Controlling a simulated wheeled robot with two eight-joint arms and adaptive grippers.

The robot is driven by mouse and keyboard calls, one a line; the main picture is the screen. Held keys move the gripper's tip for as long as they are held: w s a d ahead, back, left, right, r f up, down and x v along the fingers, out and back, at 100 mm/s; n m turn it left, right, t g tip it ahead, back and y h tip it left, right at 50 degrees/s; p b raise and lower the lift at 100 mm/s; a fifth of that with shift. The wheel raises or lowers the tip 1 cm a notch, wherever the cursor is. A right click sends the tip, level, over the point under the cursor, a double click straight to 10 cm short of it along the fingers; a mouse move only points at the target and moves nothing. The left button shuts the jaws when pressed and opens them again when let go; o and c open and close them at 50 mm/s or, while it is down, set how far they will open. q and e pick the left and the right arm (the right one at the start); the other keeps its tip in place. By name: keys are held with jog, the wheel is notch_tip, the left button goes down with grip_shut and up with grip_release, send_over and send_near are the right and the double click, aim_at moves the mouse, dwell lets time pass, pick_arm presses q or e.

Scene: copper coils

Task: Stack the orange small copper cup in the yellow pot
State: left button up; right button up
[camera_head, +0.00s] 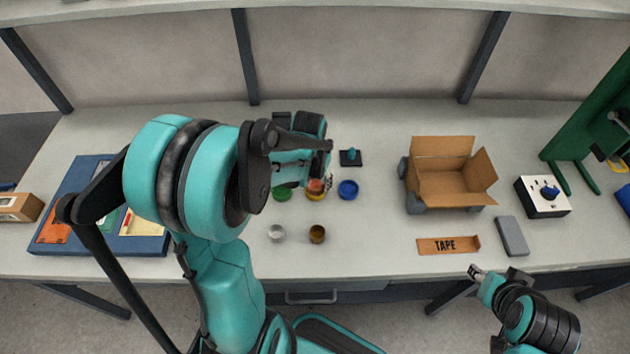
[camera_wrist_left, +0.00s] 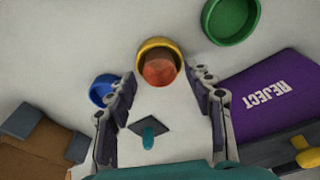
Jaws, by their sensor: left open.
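The yellow pot (camera_head: 316,197) stands on the table between a green pot and a blue pot; the wrist view also shows it (camera_wrist_left: 144,51). The orange copper cup (camera_head: 316,185) is at the pot's mouth. In the left wrist view the cup (camera_wrist_left: 159,71) sits within the yellow rim and overlaps its near side; how deep it sits is unclear. My left gripper (camera_wrist_left: 163,78) is open, with a finger on either side of the cup, apart from it. My right gripper (camera_head: 476,271) is off the table's front edge, too small to read.
A green pot (camera_head: 281,194) and blue pot (camera_head: 348,189) flank the yellow one. A silver cup (camera_head: 277,233) and brown cup (camera_head: 317,234) stand in front. A cardboard box (camera_head: 452,188) is to the right. A purple REJECT tray (camera_wrist_left: 268,95) shows in the wrist view.

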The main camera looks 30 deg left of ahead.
pick_arm(q)
notch_tip(320, 180, up, 10)
jog(key=s+r+p, duration=0.1)
jog(key=s+p, duration=0.1)
jog(key=p, duration=0.2)
jog(key=s+d+r+m+t, duration=0.1)
jog(key=s+d+r+t, duration=0.4)
jog(key=s+d, duration=0.3)
jog(key=shift+s+d+m, duration=0.4)
jog(key=shift+d, duration=0.9)
jog(key=shift+r, duration=0.1)
jog(key=shift+s, duration=0.1)
